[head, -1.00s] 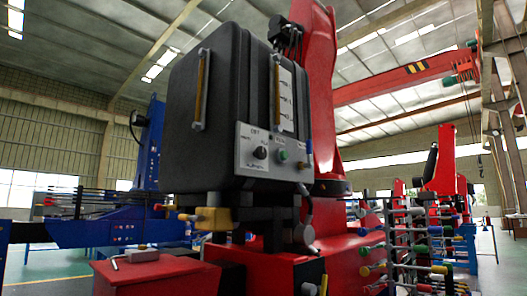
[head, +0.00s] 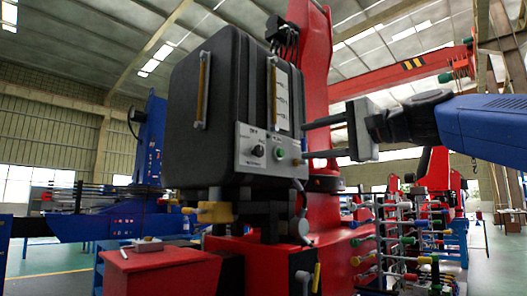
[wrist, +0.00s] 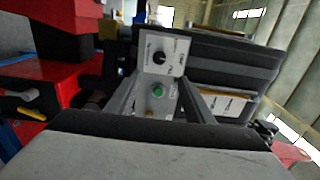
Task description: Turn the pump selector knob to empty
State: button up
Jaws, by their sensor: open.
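The selector knob (head: 257,151) is a small black round knob on a grey-white control panel (head: 245,163) at the lower front of a black tank. A green button (head: 279,153) sits to its right. Labels around the knob are too small to read, so its setting is unclear. My gripper (head: 305,141) is open and empty, to the right of the panel, fingers pointing left. In the wrist view the knob (wrist: 158,58) shows beyond the fingertips (wrist: 158,80), with the green button (wrist: 158,91) between the fingers. Neither finger visibly touches the knob.
The black tank (head: 215,100) has sight gauges and stands by a red crane column (head: 318,70). Yellow valve fittings (head: 214,212) and a red box (head: 165,270) are below. A lever bank (head: 395,245) stands at lower right. Open air lies in front of the panel.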

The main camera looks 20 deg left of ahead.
aim_at(261, 152)
jog(key=x, duration=1.6)
jog(key=c, duration=1)
jog(key=shift+c, duration=0.2)
jog(key=shift+n, duration=0.4)
jog(key=n, duration=0.3)
jog(key=shift+n, duration=0.3)
jog(key=shift+a+f+n, duration=0.1)
jog(key=shift+n, duration=2.2)
